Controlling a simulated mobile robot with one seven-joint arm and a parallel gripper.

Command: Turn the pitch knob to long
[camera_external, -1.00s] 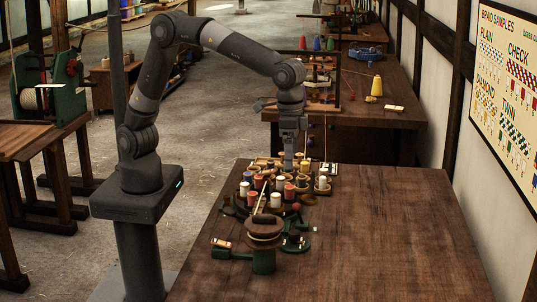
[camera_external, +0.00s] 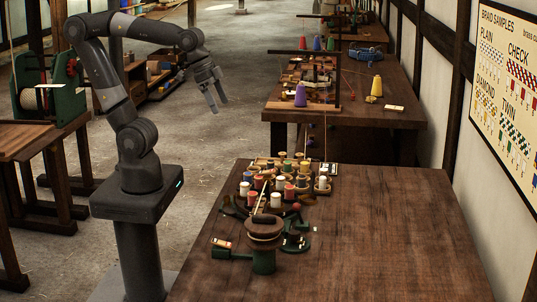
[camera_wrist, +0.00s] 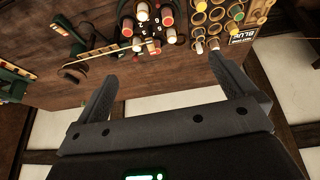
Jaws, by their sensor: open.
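My gripper (camera_external: 218,104) is open and empty, held high over the floor to the left of the near bench, well apart from everything on it. Its two spread fingers also show in the wrist view (camera_wrist: 163,72). On the near bench stands a braiding machine (camera_external: 240,210) with red and white bobbins on its round top. A green-based fitting with a brown round top (camera_external: 264,226) stands at its front, with a small green-and-black part (camera_external: 296,242) beside it. I cannot tell which part is the pitch knob, nor read any setting.
A second bench (camera_external: 395,115) with spools stands beyond. Open floor (camera_external: 235,75) lies under my gripper.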

